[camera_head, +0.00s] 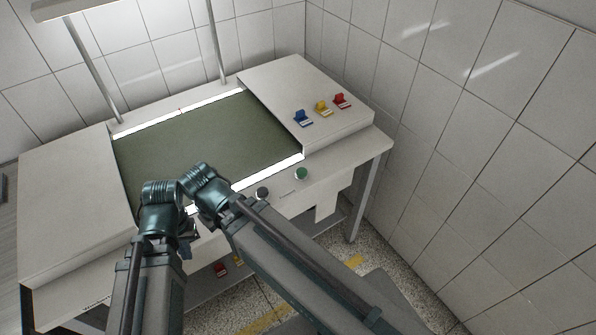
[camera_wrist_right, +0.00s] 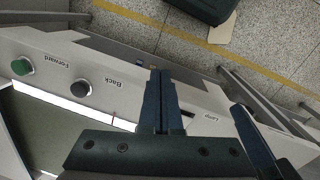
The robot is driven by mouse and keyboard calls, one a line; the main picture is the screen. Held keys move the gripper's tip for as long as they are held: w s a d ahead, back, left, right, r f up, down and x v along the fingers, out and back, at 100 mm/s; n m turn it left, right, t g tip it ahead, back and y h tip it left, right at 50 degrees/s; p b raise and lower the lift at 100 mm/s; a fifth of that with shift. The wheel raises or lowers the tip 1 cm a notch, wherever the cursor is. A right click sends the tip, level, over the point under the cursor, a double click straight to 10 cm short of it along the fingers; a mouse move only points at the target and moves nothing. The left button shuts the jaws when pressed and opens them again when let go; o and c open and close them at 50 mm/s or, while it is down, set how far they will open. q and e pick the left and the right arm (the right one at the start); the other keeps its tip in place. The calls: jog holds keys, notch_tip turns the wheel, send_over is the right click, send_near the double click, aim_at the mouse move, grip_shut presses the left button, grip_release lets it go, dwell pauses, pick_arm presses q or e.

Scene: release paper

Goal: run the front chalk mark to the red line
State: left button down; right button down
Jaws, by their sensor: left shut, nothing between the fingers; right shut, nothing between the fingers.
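A dark green belt (camera_head: 190,150) lies in the worktable between white strips at its back and front edges. A small red line (camera_head: 180,110) shows on the back strip; another red line (camera_wrist_right: 113,117) shows on the front strip in the right wrist view. I cannot make out a chalk mark. A green Forward button (camera_head: 302,173) and a black Back button (camera_head: 263,192) sit on the front panel; a Lamp label shows in the wrist view. My left gripper (camera_head: 190,230) is shut near the front edge, partly hidden. My right gripper (camera_wrist_right: 160,75) is shut and empty above the front panel.
Blue (camera_head: 303,118), yellow (camera_head: 323,108) and red (camera_head: 341,101) clips stand on the raised right block. A lamp frame (camera_head: 95,75) rises at the back. A lower shelf holds small coloured items. Tiled walls stand behind and right.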

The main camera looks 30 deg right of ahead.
jog(key=w+d+m+t+h+b, duration=0.2)
jog(key=w+d+m+h, duration=0.25)
jog(key=w+d, duration=0.85)
notch_tip(320, 180, up, 3)
jog(key=m+h+b, duration=0.2)
jog(key=m+h, duration=0.1)
jog(key=m, duration=0.2)
send_over(300, 173)
jog(key=shift+t, duration=0.4)
jog(key=shift+a+f, duration=0.1)
jog(key=shift+f, duration=0.05)
notch_tip(300, 173, down, 9)
jog(key=b, duration=0.8)
jog(key=shift+b, duration=0.4)
jog(key=shift+f, duration=0.25)
